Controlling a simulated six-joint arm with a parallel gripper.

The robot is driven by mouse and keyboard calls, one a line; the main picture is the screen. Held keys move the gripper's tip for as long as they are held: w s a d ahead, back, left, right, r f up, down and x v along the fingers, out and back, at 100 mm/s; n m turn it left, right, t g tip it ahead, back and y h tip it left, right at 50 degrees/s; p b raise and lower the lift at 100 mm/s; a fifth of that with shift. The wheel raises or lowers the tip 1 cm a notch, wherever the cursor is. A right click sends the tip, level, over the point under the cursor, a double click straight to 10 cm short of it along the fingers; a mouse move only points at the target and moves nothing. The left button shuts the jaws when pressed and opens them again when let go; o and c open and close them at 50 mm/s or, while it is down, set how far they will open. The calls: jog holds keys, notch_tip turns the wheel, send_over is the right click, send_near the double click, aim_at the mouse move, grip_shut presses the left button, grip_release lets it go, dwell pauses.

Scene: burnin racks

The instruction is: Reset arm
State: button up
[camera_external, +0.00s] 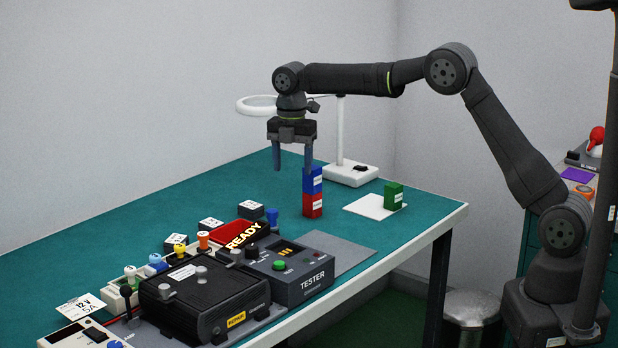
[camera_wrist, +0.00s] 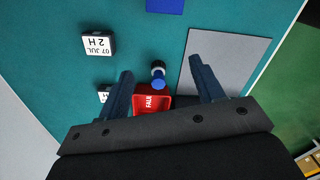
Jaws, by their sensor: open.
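My gripper (camera_external: 291,168) is open and empty, pointing down above the teal table (camera_external: 150,220). In the external view its right finger overlaps a blue block (camera_external: 312,184) that sits on a red block (camera_external: 313,205); I cannot tell the depth between them. In the wrist view the two fingers (camera_wrist: 165,86) are spread apart with nothing held between them. Below them a red FAIL bin (camera_wrist: 152,101) and a blue-topped peg (camera_wrist: 158,76) show. The blue block shows partly at the top edge of the wrist view (camera_wrist: 165,5).
A white ring lamp (camera_external: 350,172) stands behind the stack. A grey mat (camera_external: 340,252) is bare.

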jog(key=s+d+f+m, duration=0.1)
jog(key=s+d+m, duration=0.8)
jog(key=d+m, duration=0.3)
jog(key=shift+s+d+f+m, duration=0.25)
jog(key=shift+s+d+m, duration=0.15)
jog(key=shift+d, duration=0.45)
jog(key=shift+w, duration=0.1)
jog(key=w+a+r+n, duration=0.1)
jog(key=w+a+n, duration=0.7)
jog(key=a+n, duration=0.2)
jog(key=shift+a+r, duration=0.25)
jog(key=shift+a, duration=0.4)
